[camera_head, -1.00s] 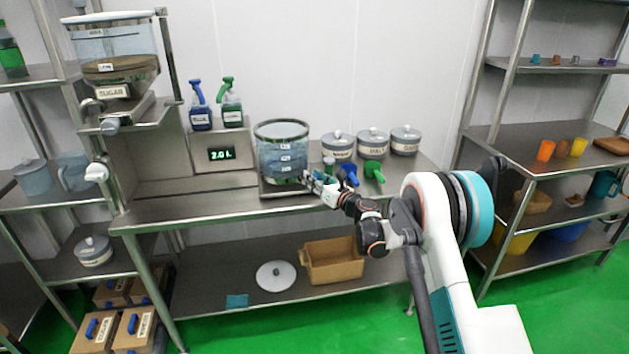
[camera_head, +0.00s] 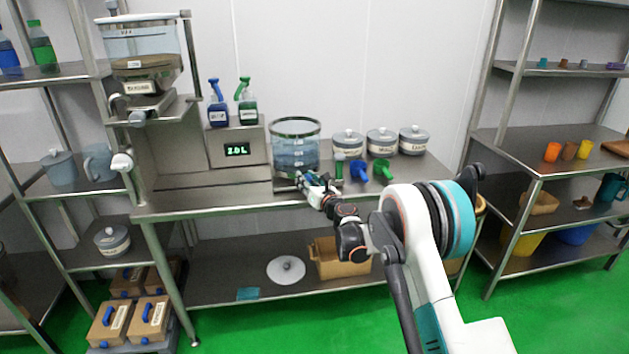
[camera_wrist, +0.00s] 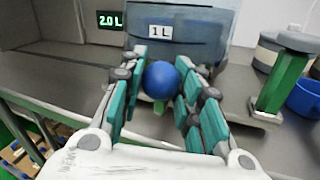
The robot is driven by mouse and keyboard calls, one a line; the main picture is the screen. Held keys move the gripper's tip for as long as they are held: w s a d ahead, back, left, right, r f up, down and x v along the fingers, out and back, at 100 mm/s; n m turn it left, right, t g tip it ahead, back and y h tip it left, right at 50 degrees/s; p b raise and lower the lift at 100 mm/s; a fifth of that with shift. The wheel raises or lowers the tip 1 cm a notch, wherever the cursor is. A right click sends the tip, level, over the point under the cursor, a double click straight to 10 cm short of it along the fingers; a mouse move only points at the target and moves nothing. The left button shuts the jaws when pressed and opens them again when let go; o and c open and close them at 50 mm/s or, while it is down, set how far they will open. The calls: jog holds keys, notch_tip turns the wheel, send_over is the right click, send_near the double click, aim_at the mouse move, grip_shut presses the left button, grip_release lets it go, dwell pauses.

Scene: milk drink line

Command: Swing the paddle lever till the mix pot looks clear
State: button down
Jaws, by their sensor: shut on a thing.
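The mix pot (camera_head: 296,155) is a clear, dark-rimmed vessel with volume labels on the steel bench. Its contents look pale blue and see-through in the head view. The wrist view shows its wall (camera_wrist: 215,30) with a "1 L" label, close beyond my fingers. A round blue knob (camera_wrist: 161,80), apparently the paddle lever's end, sits between my teal-padded fingers. My gripper (camera_head: 303,179) is shut on this knob at the pot's lower front. The rest of the lever is mostly hidden; a bit of green shows below the knob.
A display (camera_head: 237,150) left of the pot reads 2.0 L. A green-handled item (camera_wrist: 283,80) stands close right of my fingers. Blue (camera_head: 359,170) and green (camera_head: 382,168) scoops and several lidded pots stand further right.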

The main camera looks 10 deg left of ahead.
jog(key=shift+s+a, duration=0.2)
jog(key=shift+a, duration=0.3)
jog(key=shift+s+a, duration=0.2)
jog(key=shift+a, duration=0.25)
jog(key=c, duration=1.2)
grip_release()
jog(key=shift+a, duration=0.1)
jog(key=shift+s+d, duration=0.3)
jog(key=shift+d, duration=0.1)
jog(key=v, duration=1.1)
jog(key=shift+s, duration=0.1)
